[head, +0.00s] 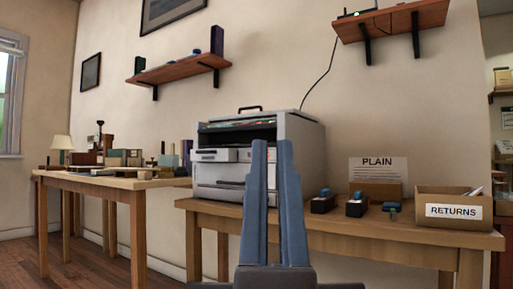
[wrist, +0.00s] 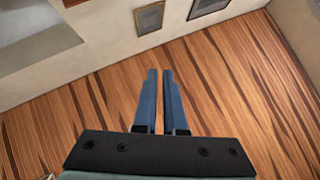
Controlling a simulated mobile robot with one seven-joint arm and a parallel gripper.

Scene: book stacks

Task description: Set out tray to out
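No tray marked "out" can be made out. A grey-white office machine (head: 300,135) stands on the right-hand table, with an open dark slot near its top and drawer-like fronts below. My gripper hides part of its front. A cardboard box labelled RETURNS (head: 424,198) sits at that table's right end, with papers sticking out. My gripper (head: 272,145) points up in front of the machine, apart from the table items as far as I can tell. Its two blue fingers are close together with a narrow empty gap, which also shows in the wrist view (wrist: 160,72).
A PLAIN sign (head: 377,164) stands behind small dark items with blue tops (head: 356,205) on the right-hand table (head: 400,228). The left table (head: 118,184) holds books, boxes and a lamp (head: 61,144). Wall shelves (head: 178,70) hang above. Wooden floor (wrist: 225,75) lies clear below my gripper.

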